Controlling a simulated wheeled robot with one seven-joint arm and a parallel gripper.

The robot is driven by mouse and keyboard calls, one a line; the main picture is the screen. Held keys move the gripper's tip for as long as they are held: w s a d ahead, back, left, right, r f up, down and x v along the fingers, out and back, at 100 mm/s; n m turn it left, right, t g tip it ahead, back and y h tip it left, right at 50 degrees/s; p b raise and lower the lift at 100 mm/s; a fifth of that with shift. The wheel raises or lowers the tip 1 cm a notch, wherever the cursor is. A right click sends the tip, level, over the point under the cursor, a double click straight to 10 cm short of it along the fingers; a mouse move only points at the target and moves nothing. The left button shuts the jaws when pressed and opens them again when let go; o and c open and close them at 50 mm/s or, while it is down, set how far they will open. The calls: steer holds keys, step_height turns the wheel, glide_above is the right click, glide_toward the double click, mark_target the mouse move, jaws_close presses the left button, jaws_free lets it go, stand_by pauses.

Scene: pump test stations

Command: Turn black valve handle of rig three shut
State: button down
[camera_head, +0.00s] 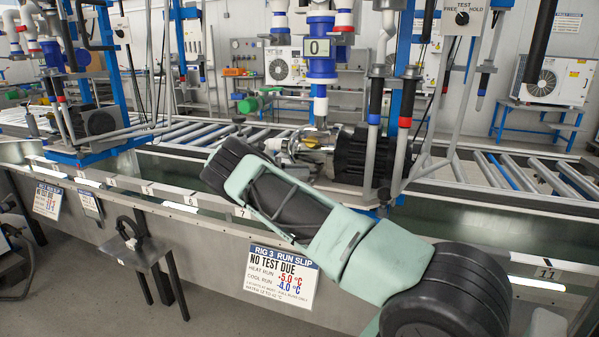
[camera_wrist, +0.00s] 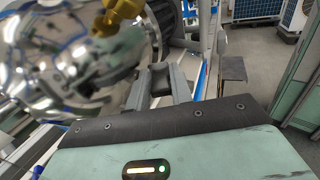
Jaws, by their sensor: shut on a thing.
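Rig three has a shiny steel pump (camera_head: 308,140) and a ribbed black motor (camera_head: 360,157) on the bench behind my arm. The pump also fills the left of the wrist view (camera_wrist: 75,75), with a brass fitting (camera_wrist: 120,14) above it. My gripper (camera_wrist: 160,84) shows its grey fingers beside the pump, closed on a dark piece between the tips. This piece appears to be the black valve handle (camera_wrist: 158,74), mostly hidden by the fingers. In the head view my arm covers the gripper and the handle, so the handle's angle cannot be told.
The run slip (camera_head: 283,278) on the bench front reads "RIG 3" and "NO TEST DUE". A "TEST FREE/HOLD" switch box (camera_head: 463,18) is at upper right. A small stand (camera_head: 141,254) stands at lower left.

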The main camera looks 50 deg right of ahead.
steer(key=c, duration=1.2)
jaws_free()
steer(key=shift+r, duration=0.1)
steer(key=shift+c, duration=0.2)
steer(key=shift+r, duration=0.1)
